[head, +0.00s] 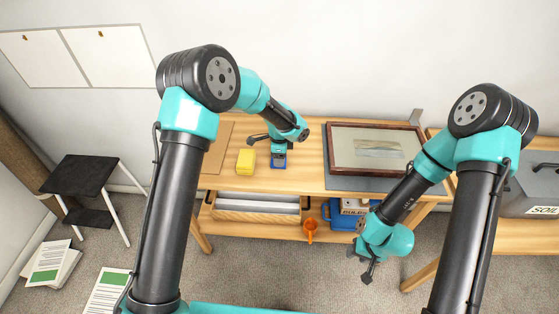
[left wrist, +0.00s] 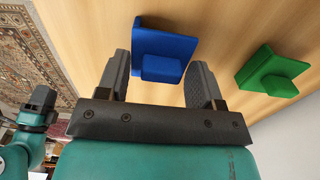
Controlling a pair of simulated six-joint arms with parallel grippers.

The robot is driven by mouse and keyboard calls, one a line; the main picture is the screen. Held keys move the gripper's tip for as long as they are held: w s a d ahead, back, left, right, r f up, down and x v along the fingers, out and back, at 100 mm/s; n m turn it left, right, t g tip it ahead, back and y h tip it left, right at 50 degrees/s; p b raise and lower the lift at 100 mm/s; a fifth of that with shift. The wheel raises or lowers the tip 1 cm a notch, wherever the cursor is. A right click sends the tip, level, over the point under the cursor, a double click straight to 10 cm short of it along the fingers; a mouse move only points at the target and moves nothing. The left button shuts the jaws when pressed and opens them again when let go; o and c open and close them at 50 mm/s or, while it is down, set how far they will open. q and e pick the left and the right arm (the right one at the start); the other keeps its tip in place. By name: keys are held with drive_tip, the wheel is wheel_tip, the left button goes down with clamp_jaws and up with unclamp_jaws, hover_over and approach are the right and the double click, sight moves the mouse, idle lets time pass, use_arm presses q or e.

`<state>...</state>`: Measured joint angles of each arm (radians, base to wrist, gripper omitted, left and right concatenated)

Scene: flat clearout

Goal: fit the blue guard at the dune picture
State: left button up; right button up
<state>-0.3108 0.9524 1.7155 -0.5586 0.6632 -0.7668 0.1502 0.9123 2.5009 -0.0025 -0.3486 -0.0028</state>
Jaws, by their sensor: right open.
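The blue guard (head: 279,162) lies on the wooden table, left of the framed picture (head: 375,148), which lies flat on a dark grey mat. My left gripper (head: 279,147) is over the blue guard, pointing down. In the left wrist view the blue guard (left wrist: 165,53) shows between and beyond the spread fingers (left wrist: 160,78), which are not closed on it. A green guard (left wrist: 272,70) lies to its right there; I cannot make it out in the head view. My right gripper (head: 368,268) is open and empty, low in front of the table.
A yellow block (head: 246,162) stands left of the blue guard. A grey box marked SOIL (head: 535,190) is at right.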

use_arm(q)
drive_tip(key=c, duration=0.8)
drive_tip(key=shift+o, duration=0.2)
drive_tip(key=shift+r, duration=0.4)
wheel_tip(320, 180, up, 3)
drive_tip(key=shift+f, duration=0.1)
drive_tip(key=s+d+r, duration=0.1)
drive_tip(key=s, duration=1.5)
drive_tip(key=shift+d+r, duration=0.2)
